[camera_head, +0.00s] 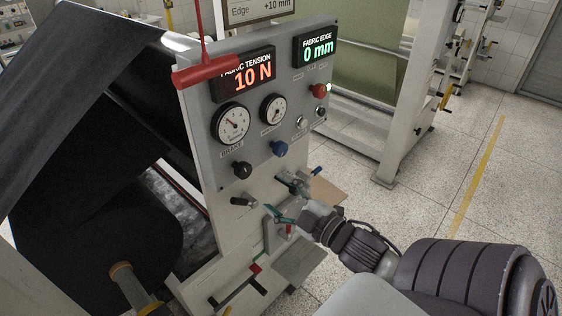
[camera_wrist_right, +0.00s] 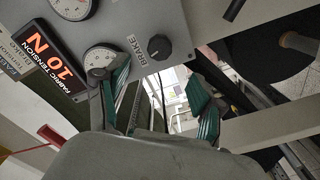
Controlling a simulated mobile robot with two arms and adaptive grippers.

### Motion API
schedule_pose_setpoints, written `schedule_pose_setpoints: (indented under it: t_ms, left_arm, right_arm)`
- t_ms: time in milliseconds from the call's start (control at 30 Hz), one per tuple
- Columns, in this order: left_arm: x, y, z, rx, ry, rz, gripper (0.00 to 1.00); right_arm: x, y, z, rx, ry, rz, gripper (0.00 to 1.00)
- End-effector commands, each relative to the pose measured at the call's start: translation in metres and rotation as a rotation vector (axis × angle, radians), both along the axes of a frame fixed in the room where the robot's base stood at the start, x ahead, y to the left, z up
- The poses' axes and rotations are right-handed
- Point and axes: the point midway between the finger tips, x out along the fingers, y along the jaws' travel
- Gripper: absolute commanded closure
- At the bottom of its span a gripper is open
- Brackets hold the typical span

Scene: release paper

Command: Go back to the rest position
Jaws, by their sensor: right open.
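My right gripper (camera_head: 284,200) is in front of the lower part of the grey control panel (camera_head: 215,130), below the blue knob (camera_head: 280,148). Its teal-padded fingers are apart. In the right wrist view the gripper (camera_wrist_right: 160,95) is open, and nothing shows held between the fingers. The black brake knob (camera_head: 242,169) is up and left of the gripper; it also shows in the wrist view (camera_wrist_right: 158,46). A lever with a dark handle (camera_head: 243,202) is just left of the fingers; I cannot tell if they touch. My left gripper is not in view.
The tension display (camera_head: 250,75) reads 10 N and the edge display (camera_head: 316,48) reads 0 mm. A red handle (camera_head: 207,71) crosses the panel's top left. A large dark roll (camera_head: 110,235) is at left. Open floor (camera_head: 430,190) lies to the right.

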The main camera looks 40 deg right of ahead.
Motion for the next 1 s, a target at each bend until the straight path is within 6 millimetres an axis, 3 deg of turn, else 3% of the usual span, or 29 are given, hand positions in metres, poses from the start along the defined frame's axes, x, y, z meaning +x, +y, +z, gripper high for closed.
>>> schedule_pose_setpoints:
  t_ms: [700,767,867,1000]
  left_arm:
    - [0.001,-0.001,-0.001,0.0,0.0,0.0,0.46]
    - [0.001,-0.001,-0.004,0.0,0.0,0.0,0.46]
    - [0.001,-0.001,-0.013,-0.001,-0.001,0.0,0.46]
    - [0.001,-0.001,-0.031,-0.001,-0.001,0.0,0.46]
  right_arm:
    - [-0.005,-0.002,-0.005,0.004,0.006,-0.004,0.32]
    - [-0.003,-0.006,-0.019,0.013,0.026,-0.016,0.32]
    - [-0.001,-0.02,-0.064,0.048,0.09,-0.057,0.32]
    - [-0.003,-0.041,-0.165,0.131,0.234,-0.141,0.32]
